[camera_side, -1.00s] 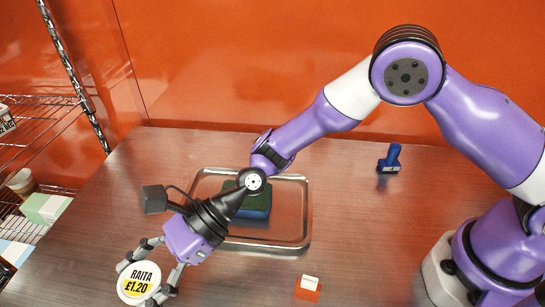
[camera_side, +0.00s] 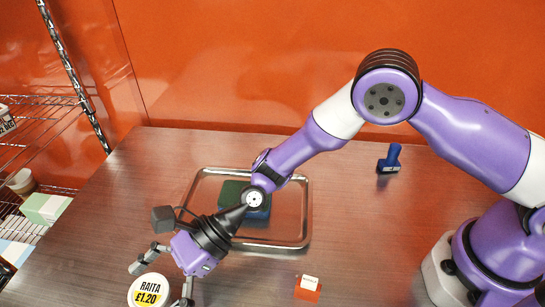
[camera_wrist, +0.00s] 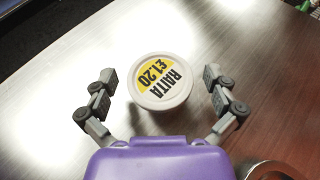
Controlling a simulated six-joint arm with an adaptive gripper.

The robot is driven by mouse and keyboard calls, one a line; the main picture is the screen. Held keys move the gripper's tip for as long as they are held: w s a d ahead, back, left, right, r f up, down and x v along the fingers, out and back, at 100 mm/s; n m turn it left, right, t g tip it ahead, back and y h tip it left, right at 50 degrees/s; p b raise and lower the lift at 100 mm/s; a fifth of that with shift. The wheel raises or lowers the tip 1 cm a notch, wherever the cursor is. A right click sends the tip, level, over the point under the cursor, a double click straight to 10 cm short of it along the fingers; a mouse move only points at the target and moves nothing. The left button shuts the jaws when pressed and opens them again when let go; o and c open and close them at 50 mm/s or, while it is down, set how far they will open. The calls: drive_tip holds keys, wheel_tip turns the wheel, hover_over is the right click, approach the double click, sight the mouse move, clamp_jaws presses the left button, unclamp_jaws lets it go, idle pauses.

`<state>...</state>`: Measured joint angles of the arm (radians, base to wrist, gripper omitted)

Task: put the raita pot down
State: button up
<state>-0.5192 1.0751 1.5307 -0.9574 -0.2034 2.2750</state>
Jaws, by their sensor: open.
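The raita pot (camera_side: 149,291) is a white round tub with a yellow and white lid label reading RAITA £1.20. It is at the lower left of the side view, cut off by the bottom edge. In the wrist view the pot (camera_wrist: 160,92) looks upright on the dark wooden table, though its base is hidden. My gripper (camera_side: 159,285) is open around it. In the wrist view the fingers of my gripper (camera_wrist: 160,76) stand one on each side, with a visible gap between each fingertip and the pot.
A metal tray (camera_side: 308,215) holding a dark green and blue block (camera_side: 233,190) lies under my forearm. A small orange holder with a white card (camera_side: 308,290) and a blue stamp-like object (camera_side: 390,160) stand on the table (camera_side: 370,235). A wire shelf (camera_side: 40,150) is at left.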

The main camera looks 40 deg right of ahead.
drive_tip(key=shift+d+r, duration=0.1)
drive_tip(key=shift+r, duration=0.1)
drive_tip(key=v, duration=1.1)
drive_tip(key=shift+d+r, duration=0.25)
drive_tip(key=shift+d, duration=0.1)
drive_tip(key=d+r+n+t+h, duration=0.2)
drive_tip(key=d+r+n+h, duration=0.15)
drive_tip(key=d+n, duration=0.25)
drive_tip(key=d+r+n+t+h, duration=0.25)
drive_tip(key=d+n+h, duration=0.2)
drive_tip(key=d, duration=0.25)
drive_tip(key=s+d+r+n+h, duration=0.2)
drive_tip(key=s+d+n, duration=0.1)
drive_tip(key=d, duration=0.4)
drive_tip(key=s+d+r+n+t+h, duration=0.1)
drive_tip(key=s+d+r+n+h, duration=0.2)
drive_tip(key=d, duration=0.5)
drive_tip(key=shift+s+r+n+h, duration=0.25)
drive_tip(key=shift+s+n, duration=0.5)
drive_tip(key=shift+s, duration=0.4)
